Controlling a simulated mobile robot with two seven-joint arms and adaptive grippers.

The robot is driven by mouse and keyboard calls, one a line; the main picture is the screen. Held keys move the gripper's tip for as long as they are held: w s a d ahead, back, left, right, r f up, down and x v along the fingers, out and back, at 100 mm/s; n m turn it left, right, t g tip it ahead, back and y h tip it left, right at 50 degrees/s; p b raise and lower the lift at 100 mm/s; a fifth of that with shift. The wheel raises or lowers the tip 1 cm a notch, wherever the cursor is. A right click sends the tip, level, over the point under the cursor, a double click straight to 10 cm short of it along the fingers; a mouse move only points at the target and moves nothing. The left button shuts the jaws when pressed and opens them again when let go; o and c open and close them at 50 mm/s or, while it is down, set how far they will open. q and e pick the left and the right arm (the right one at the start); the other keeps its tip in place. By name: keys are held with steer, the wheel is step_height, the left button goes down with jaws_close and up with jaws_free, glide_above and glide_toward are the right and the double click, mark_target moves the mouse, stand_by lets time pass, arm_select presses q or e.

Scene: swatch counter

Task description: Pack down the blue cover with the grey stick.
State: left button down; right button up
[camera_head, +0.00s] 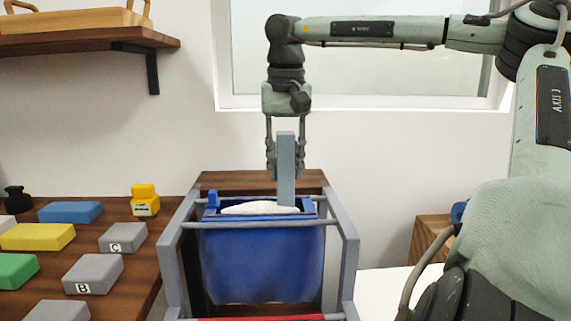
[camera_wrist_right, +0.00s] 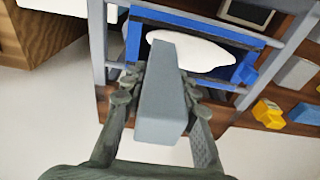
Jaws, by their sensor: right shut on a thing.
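The grey stick (camera_head: 286,165) is upright in my right gripper (camera_head: 285,172), which is shut on it. Its lower end is at the open top of the blue cover (camera_head: 262,262), beside white stuffing (camera_head: 258,208). The cover hangs in a grey frame with its mouth held by a blue rim. In the right wrist view, the stick (camera_wrist_right: 163,105) runs away from my right gripper (camera_wrist_right: 155,95) toward the white filling (camera_wrist_right: 200,52) inside the blue rim (camera_wrist_right: 247,68). Whether the stick's tip touches the filling I cannot tell. My left gripper is not in view.
Coloured blocks, among them a yellow one (camera_head: 38,237) and grey ones marked B (camera_head: 92,274) and C (camera_head: 123,238), lie on the wooden counter (camera_head: 125,290) at left. A yellow object (camera_head: 145,200) stands at its back. A wall shelf (camera_head: 80,43) is above.

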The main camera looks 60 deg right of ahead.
mark_target(285, 132)
steer(key=shift+r+p, duration=0.9)
steer(key=shift+r, duration=3.25)
